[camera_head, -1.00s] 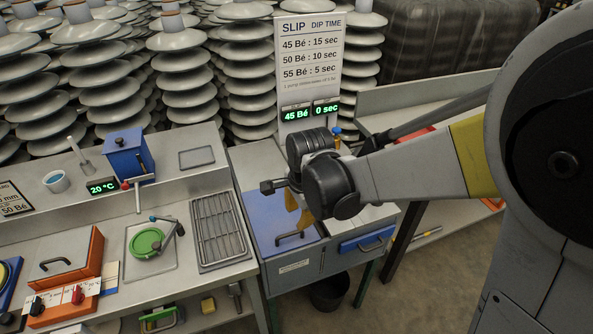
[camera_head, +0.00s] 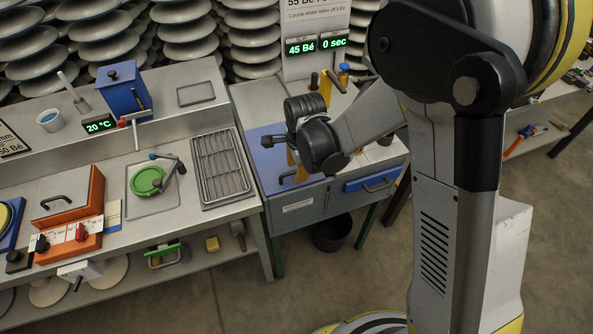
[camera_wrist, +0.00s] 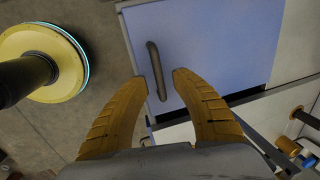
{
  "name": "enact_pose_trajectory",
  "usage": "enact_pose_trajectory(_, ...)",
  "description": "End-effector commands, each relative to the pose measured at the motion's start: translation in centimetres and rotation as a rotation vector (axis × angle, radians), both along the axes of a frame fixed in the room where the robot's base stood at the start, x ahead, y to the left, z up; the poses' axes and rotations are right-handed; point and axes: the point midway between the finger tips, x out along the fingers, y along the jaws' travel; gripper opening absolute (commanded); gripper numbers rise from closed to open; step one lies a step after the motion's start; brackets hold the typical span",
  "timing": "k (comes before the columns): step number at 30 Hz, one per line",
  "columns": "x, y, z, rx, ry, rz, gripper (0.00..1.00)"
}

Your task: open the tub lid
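The tub lid (camera_head: 259,154) is a flat blue panel set in the top of a grey cabinet. It also fills the upper middle of the wrist view (camera_wrist: 215,45). Its dark bar handle (camera_wrist: 156,70) shows whole there; in the head view my gripper partly covers the lid. My gripper (camera_wrist: 160,77) has two yellow-orange fingers, open, with a tip on each side of the handle and a gap between them. I cannot tell how far above the lid the tips are. In the head view the gripper (camera_head: 293,160) is over the lid's front part.
A blue drawer (camera_head: 372,181) is in the cabinet front, right of the lid. A display panel (camera_head: 316,47) stands behind. Left are a wire rack (camera_head: 220,165), a green disc (camera_head: 147,180), an orange box (camera_head: 70,204) and a blue box (camera_head: 123,90). A dark bin (camera_head: 332,233) stands below.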

Motion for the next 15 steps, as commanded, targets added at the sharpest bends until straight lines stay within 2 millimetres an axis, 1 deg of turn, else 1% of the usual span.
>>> enact_pose_trajectory(6,0.01,0.00,0.02,0.000,0.000,0.000,0.32)
enact_pose_trajectory(7,0.00,0.00,0.03,0.000,0.000,0.000,0.28)
enact_pose_trajectory(8,0.00,0.00,0.03,0.000,0.000,0.000,0.19)
enact_pose_trajectory(9,0.00,0.00,0.03,0.000,0.000,0.000,0.07)
enact_pose_trajectory(10,0.00,0.00,0.03,0.000,0.000,0.000,0.00)
enact_pose_trajectory(15,0.00,0.00,0.02,0.000,0.000,0.000,0.00)
